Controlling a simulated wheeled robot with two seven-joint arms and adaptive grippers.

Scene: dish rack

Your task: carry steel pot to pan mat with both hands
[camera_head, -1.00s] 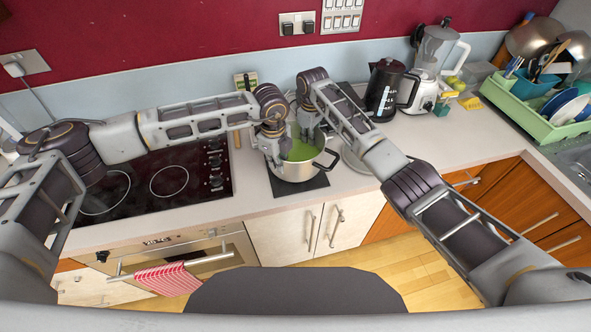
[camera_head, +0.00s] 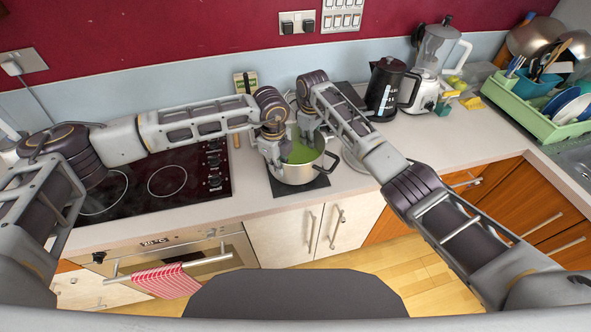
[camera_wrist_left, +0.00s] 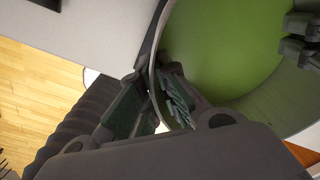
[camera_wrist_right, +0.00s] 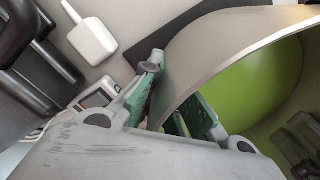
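The steel pot (camera_head: 297,173), green inside, stands upright on the dark pan mat (camera_head: 318,184) on the counter right of the hob. My left gripper (camera_head: 274,158) is at the pot's left rim. In the left wrist view its fingers (camera_wrist_left: 156,88) are apart, one on each side of the pot wall. My right gripper (camera_head: 306,132) is at the far rim. In the right wrist view its fingers (camera_wrist_right: 172,92) also stand apart with the pot wall (camera_wrist_right: 210,52) between them. Part of the mat is hidden under the pot.
The black hob (camera_head: 150,185) is to the left. A black kettle (camera_head: 384,88), a blender (camera_head: 437,50) and a green dish rack (camera_head: 530,118) stand to the right. A lid (camera_head: 354,160) lies close beside the pot. The counter right of it is clear.

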